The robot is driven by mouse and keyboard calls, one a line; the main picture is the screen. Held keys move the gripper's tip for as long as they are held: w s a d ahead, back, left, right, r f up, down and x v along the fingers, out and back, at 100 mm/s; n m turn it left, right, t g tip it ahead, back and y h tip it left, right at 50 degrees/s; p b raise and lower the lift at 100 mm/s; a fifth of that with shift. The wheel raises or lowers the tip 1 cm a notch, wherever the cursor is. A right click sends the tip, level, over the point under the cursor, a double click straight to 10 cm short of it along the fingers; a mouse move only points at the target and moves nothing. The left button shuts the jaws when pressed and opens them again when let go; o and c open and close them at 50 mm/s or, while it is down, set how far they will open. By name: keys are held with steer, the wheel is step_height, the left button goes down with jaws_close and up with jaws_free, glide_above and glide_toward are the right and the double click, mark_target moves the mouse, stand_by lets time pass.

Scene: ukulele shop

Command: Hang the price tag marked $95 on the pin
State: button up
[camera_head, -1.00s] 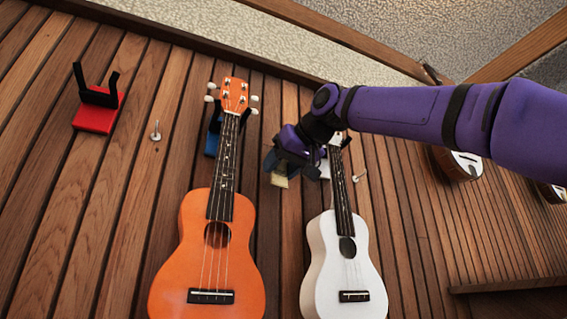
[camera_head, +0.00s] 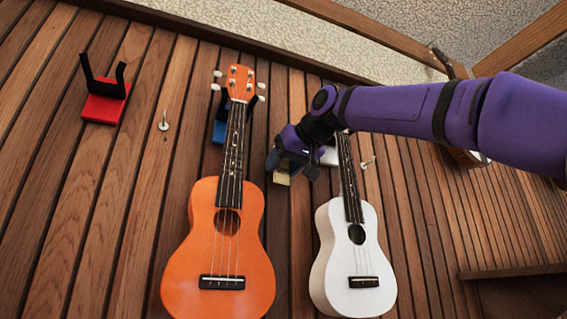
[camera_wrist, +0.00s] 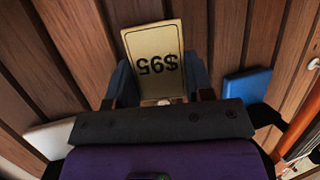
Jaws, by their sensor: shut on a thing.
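The yellow price tag (camera_wrist: 153,62) reads $95 upside down in the wrist view. My gripper (camera_wrist: 160,88) is shut on it near its lower edge in that view. In the head view my gripper (camera_head: 284,166) is in front of the wall between the orange and white ukulele necks, with the tag (camera_head: 283,178) below its fingers. A small pale spot shows between the fingers in the wrist view; I cannot tell whether it is a pin. One pin (camera_head: 163,122) stands left of the orange ukulele and another pin (camera_head: 367,163) right of the white neck.
The orange ukulele (camera_head: 207,252) hangs on a blue holder (camera_head: 219,130), left of my gripper. The white ukulele (camera_head: 333,270) hangs on a white holder (camera_head: 330,157), close right of it. An empty red holder (camera_head: 104,107) is at far left.

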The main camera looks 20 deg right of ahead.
stand_by(0.4)
steer(key=o, duration=1)
steer(key=shift+s, duration=0.1)
steer(key=v, duration=1.1)
steer(key=s+d+f+m+g+h, duration=0.1)
steer(key=s+f, duration=0.3)
steer(key=f, duration=1.4)
steer(key=s+d+f+m+g+h, duration=0.1)
steer(key=s+f+g, duration=0.3)
steer(key=f, duration=1.4)
steer(key=s+d+f+m+g+h, duration=0.1)
steer(key=s+f, duration=0.4)
steer(key=f, duration=1.2)
steer(key=shift+s+d+f+g+h, duration=0.1)
steer(key=shift+d+f+g+h, duration=0.15)
steer(key=shift+g, duration=0.35)
steer(key=shift+d+f+g+h, duration=0.15)
steer(key=shift+d+g, duration=0.2)
steer(key=shift+g, duration=0.25)
